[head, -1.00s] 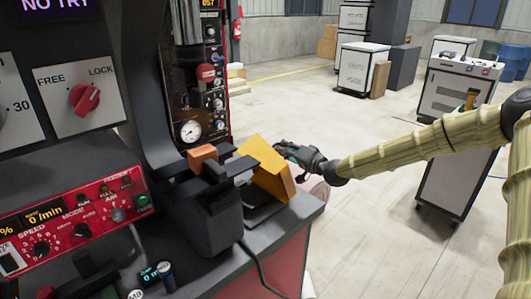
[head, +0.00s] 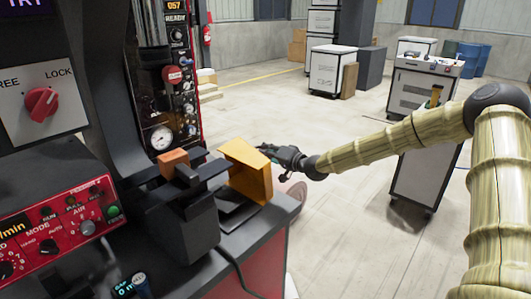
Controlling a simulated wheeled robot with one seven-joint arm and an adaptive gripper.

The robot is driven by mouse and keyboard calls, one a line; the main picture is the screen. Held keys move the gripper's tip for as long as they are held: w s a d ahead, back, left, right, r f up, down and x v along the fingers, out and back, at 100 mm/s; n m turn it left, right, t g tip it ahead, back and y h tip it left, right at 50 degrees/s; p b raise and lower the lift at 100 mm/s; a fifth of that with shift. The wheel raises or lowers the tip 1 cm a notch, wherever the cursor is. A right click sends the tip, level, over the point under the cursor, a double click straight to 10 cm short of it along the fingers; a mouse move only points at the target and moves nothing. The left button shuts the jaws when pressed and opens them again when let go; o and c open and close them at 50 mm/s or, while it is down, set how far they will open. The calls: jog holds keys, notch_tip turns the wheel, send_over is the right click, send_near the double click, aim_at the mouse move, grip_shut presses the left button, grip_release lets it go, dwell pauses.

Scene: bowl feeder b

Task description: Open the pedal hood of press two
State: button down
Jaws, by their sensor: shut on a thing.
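The yellow pedal hood (head: 252,178) is tipped up steeply on the right end of the press bench, its open underside partly facing me. The dark pedal base (head: 238,211) lies uncovered below it. My gripper (head: 272,152) is at the hood's upper right edge, with my arm reaching in from the right. It is shut on the hood; the fingertips are partly hidden behind the hood's edge, so the exact grip is hard to see.
The press (head: 190,215) with an orange block (head: 173,163) stands just left of the hood. A red control box (head: 62,215) is at the lower left. A grey cabinet (head: 425,150) stands behind my arm. The floor right of the bench is clear.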

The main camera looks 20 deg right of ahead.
jog(key=c, duration=1.5)
grip_release()
jog(key=shift+s, duration=0.1)
jog(key=shift+v, duration=5.95)
